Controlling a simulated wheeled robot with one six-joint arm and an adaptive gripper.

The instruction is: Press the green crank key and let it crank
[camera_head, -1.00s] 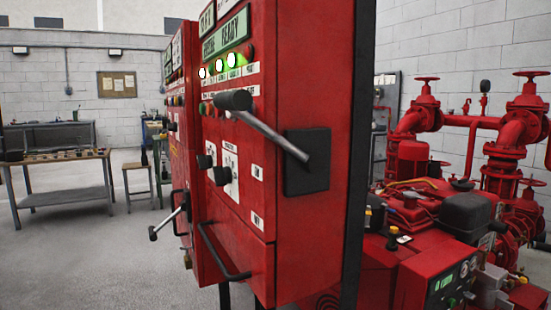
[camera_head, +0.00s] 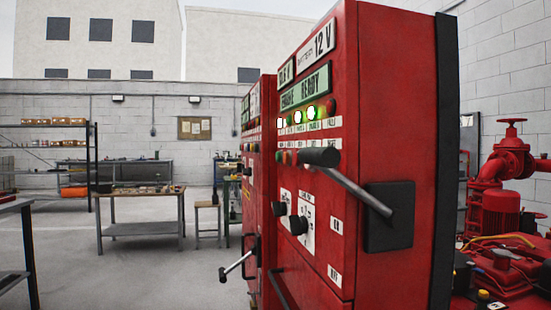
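A red control cabinet (camera_head: 380,120) fills the middle right, with a green display (camera_head: 305,88) reading what looks like "ENGINE READY". Several lamps are lit below it, white ones and a bright green one (camera_head: 322,112). A long grey lever (camera_head: 350,190) partly covers this row. My gripper is not in view.
A second red cabinet (camera_head: 262,130) stands behind, with a lever handle (camera_head: 236,266) sticking out left. Red pump pipework (camera_head: 505,165) and an engine (camera_head: 505,275) lie at the right. Workbenches (camera_head: 140,190) stand at the back left. Grey floor (camera_head: 150,275) is open left of the cabinets.

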